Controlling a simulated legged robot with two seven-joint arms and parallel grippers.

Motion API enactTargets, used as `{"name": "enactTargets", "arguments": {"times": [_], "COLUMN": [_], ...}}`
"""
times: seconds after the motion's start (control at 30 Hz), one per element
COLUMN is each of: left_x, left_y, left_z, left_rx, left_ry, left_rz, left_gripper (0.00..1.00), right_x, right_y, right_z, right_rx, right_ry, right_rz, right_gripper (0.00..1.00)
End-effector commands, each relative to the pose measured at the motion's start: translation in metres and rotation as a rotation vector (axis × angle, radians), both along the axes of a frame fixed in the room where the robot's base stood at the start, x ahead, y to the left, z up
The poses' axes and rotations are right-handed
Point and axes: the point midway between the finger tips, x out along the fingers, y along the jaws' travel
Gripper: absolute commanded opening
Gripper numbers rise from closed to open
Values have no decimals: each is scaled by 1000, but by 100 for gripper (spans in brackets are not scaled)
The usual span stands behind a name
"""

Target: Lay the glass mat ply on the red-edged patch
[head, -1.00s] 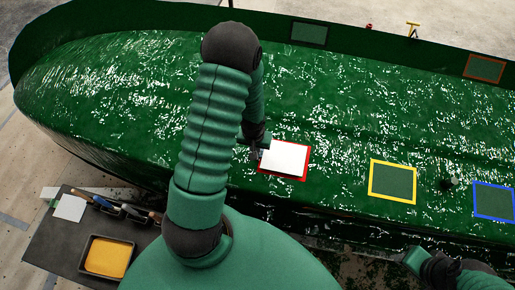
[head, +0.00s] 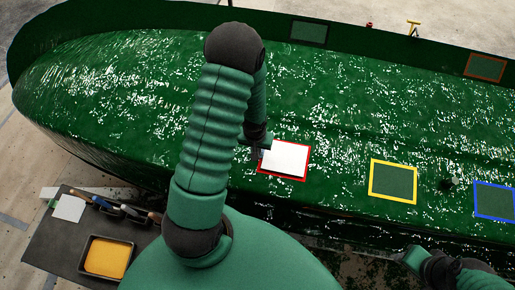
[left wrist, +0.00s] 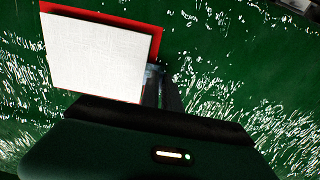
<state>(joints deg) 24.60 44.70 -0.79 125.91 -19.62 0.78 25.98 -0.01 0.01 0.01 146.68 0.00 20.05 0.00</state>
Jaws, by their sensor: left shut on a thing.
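The white glass mat ply (head: 286,158) lies over the red-edged patch (head: 304,178) on the green hull mould; red border shows around it. In the left wrist view the ply (left wrist: 98,56) covers most of the patch, with red (left wrist: 130,19) showing along its top and right sides. My left gripper (head: 259,150) is at the ply's left edge in the head view and shut on it; its fingertips (left wrist: 154,75) are at the ply's lower right corner in the wrist view. I cannot tell whether the ply lies fully flat. My right gripper (head: 408,257) is low at the right, its jaws unclear.
Yellow-edged (head: 393,181), blue-edged (head: 495,200), orange-edged (head: 485,66) and black-edged (head: 309,32) patches lie on the mould. A dark side table (head: 50,245) at lower left bears a yellow tray (head: 107,257), tools (head: 126,211) and a white sheet (head: 69,208).

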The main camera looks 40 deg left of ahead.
Motion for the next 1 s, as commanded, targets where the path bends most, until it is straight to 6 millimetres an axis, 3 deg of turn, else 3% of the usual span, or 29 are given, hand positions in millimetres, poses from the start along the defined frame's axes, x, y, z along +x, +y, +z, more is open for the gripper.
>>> {"name": "enactTargets", "arguments": {"times": [0.83,0.87,1.0], "left_x": [1,1,1], "left_y": [1,1,1], "left_z": [-6,-6,-6], "left_rx": [1,1,1], "left_ry": [0,0,0], "left_rz": [1,1,1], "left_gripper": [0,9,27], "right_x": [0,0,0], "right_y": [0,0,0], "right_z": [-5,-5,-5], "right_rx": [0,0,0], "right_ry": [0,0,0], "right_rz": [0,0,0], "right_gripper": [36,36,36]}}
